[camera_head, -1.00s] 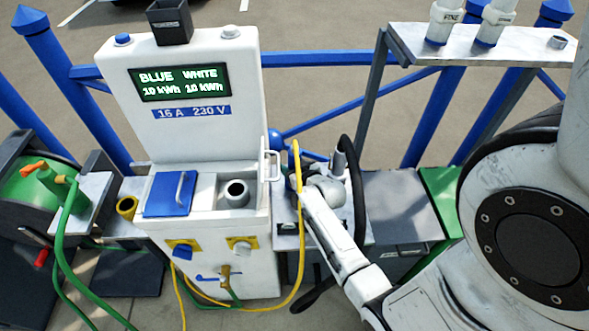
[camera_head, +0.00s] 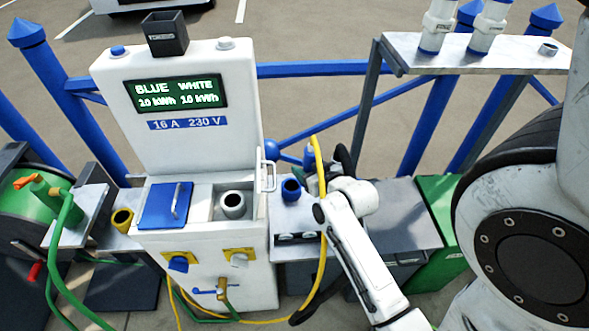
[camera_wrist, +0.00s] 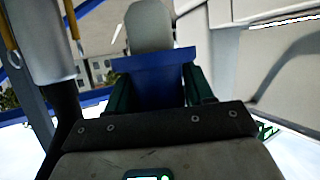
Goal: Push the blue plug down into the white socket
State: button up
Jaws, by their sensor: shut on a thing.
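The white socket (camera_head: 232,203) is a pale round collar with a dark opening, in the open well of the white cabinet (camera_head: 205,225) in the head view. In the wrist view my gripper (camera_wrist: 157,88) has its green-sided fingers on either side of a blue body, the blue plug (camera_wrist: 155,72), with a rounded grey part beyond it. In the head view my arm reaches in from the lower right and ends right of the socket, apart from it. The fingers are mostly hidden there, and the plug's lower end cannot be made out.
A blue lid (camera_head: 166,205) covers the well's left side. A blue ring-shaped holder (camera_head: 291,189) stands on the ledge right of the cabinet. A yellow cable (camera_head: 317,165) arches beside my arm. A shelf (camera_head: 480,60) stands at the back right.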

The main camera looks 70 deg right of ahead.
aim_at(309, 155)
jog(key=s+a+r+p, duration=0.2)
jog(key=s+a+r, duration=0.1)
jog(key=s+r, duration=0.2)
jog(key=shift+s+r, duration=0.15)
jog(key=shift+r, duration=0.3)
dwell(1.4)
